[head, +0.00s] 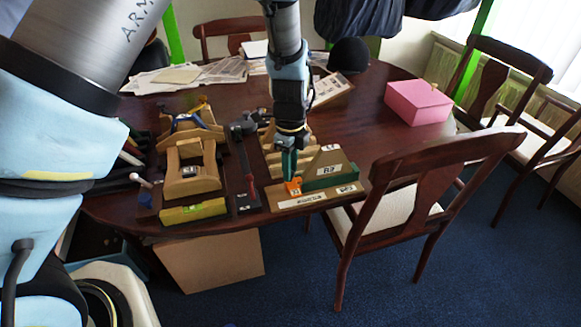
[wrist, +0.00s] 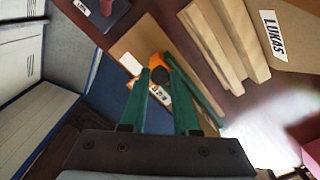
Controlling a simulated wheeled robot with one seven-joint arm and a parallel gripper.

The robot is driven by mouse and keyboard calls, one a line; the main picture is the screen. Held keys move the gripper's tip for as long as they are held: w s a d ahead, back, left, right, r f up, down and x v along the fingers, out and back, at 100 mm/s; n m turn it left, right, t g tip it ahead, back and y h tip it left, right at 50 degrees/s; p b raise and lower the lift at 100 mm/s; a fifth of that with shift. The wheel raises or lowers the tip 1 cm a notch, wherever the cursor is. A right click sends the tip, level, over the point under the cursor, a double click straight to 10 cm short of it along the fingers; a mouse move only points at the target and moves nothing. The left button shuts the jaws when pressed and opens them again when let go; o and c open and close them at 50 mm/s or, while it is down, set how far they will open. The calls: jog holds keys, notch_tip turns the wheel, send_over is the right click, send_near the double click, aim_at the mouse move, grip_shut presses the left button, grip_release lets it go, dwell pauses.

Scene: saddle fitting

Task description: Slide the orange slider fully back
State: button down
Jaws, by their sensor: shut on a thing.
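The orange slider (head: 293,187) sits at the left end of a wooden fixture (head: 330,195) near the table's front edge. A green rail (head: 332,179) and an upright wooden piece with a white label stand to its right. My gripper (head: 289,173) reaches down from above, its green fingers at the slider. In the wrist view, the slider (wrist: 159,67) shows orange between and around the fingertips (wrist: 157,71). The gripper is shut on it. The fingers hide part of the slider, and its exact place along its travel is hard to tell.
Wooden blocks and tools (head: 190,175) crowd the table to the left, with a dark tool with a red handle (head: 245,170) close by. A pink box (head: 417,103) stands at the right. Chairs (head: 425,190) stand around the table. Newspapers (head: 190,75) lie at the back.

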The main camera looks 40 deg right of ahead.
jog(key=shift+w+a+b, duration=0.3)
jog(key=shift+a, duration=0.5)
jog(key=shift+w+a+b, duration=0.25)
jog(key=shift+w+a, duration=0.1)
jog(key=shift+a, duration=0.45)
jog(key=shift+w+a+b, duration=0.3)
jog(key=shift+a, duration=0.5)
jog(key=c, duration=0.7)
grip_release()
jog(key=shift+o, duration=0.2)
jog(key=shift+r, duration=0.6)
notch_tip(320, 180, up, 10)
jog(key=b, duration=0.2)
jog(key=shift+f, duration=0.15)
